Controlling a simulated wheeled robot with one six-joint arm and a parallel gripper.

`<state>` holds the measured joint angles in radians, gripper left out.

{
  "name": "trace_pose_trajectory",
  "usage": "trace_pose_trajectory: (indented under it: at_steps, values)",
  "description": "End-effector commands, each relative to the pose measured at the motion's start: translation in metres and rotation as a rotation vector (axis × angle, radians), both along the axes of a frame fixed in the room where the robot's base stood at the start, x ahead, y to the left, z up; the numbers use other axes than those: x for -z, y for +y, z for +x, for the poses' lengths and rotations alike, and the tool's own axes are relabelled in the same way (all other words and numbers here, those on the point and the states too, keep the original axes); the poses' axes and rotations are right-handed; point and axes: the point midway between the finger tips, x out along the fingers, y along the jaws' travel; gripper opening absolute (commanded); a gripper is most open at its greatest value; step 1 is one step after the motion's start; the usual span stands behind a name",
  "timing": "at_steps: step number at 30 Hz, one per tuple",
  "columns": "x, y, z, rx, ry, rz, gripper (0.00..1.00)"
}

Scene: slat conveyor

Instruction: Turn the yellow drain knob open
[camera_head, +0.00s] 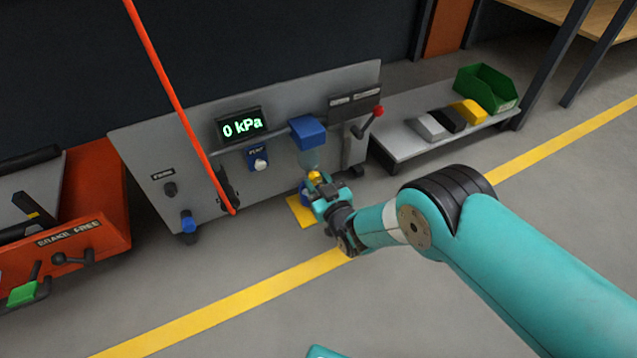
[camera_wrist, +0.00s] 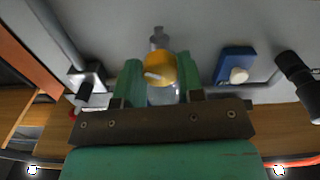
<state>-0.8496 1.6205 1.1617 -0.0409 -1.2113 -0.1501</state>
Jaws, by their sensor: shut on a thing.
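The yellow drain knob (camera_head: 314,176) sits below a clear bowl (camera_head: 311,158) with a blue top (camera_head: 308,132) on the grey panel. In the wrist view the knob (camera_wrist: 161,68) lies between the two green fingers and carries a pale mark pointing roughly left. My gripper (camera_head: 320,188) is shut on the knob; it also shows in the wrist view (camera_wrist: 160,84). The fingers partly cover the knob in the head view.
A display (camera_head: 242,125) reads 0 kPa. A red-tipped lever (camera_head: 370,121) stands right of the bowl, and a blue box with a white knob (camera_head: 259,160) to its left. A red bar (camera_head: 180,105) crosses in front of the panel. A low bench (camera_head: 400,145) holds blocks and a green bin (camera_head: 487,88).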

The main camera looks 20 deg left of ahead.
Motion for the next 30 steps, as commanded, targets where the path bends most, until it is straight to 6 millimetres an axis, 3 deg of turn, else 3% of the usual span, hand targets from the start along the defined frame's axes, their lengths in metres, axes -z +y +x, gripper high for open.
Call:
trace_pose_trajectory:
  at_steps: [30]
  values:
    - [0.0011, -0.002, 0.0006, 0.0, -0.368, -0.319, 0.12]
